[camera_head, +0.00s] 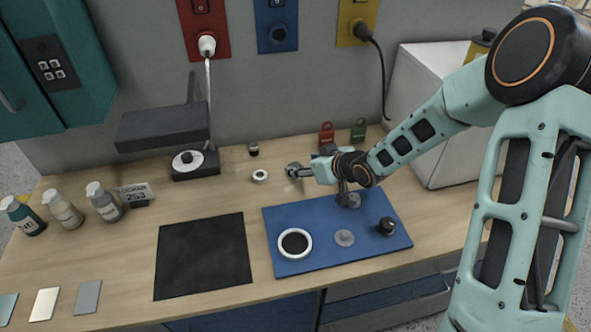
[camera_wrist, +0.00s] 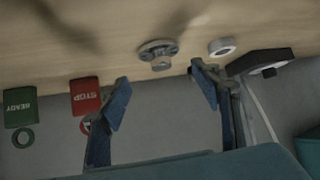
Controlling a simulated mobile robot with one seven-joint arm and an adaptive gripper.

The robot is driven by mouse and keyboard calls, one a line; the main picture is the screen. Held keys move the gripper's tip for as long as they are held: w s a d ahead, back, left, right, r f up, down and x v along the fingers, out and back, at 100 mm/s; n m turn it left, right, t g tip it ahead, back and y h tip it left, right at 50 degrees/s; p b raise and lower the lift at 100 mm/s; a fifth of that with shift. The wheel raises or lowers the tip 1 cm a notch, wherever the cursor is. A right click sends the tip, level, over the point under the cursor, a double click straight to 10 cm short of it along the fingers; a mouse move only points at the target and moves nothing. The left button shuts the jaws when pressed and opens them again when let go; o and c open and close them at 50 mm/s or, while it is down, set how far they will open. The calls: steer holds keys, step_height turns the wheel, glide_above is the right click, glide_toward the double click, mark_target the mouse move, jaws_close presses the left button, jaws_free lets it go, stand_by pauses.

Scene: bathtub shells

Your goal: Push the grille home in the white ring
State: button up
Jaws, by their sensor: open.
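A white ring (camera_head: 280,244) with a dark round middle lies on the blue mat (camera_head: 325,263); I cannot tell whether the dark middle is a bare opening or something seated in it. A flat grey disc (camera_head: 344,238), possibly the grille, lies on the mat to its right, apart from it. My gripper (camera_head: 312,170) is behind the mat, low over the table and away from ring and disc. In the wrist view my gripper (camera_wrist: 163,92) is open, its blue-padded fingers apart with nothing between them. A grey flanged part (camera_wrist: 157,50) lies beyond the fingertips.
A black knob (camera_head: 386,227) and a grey round piece (camera_head: 354,200) are on the mat. A smaller white ring (camera_head: 260,176) is on the table. Red (camera_head: 326,134) and green (camera_head: 358,130) tags stand behind. A black square mat (camera_head: 203,256) lies clear at left.

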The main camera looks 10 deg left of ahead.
mark_target(295, 165)
steer(key=shift+p+x, duration=0.35)
steer(key=shift+x, duration=2.3)
steer(key=shift+s+a, duration=0.1)
steer(key=c, duration=1.2)
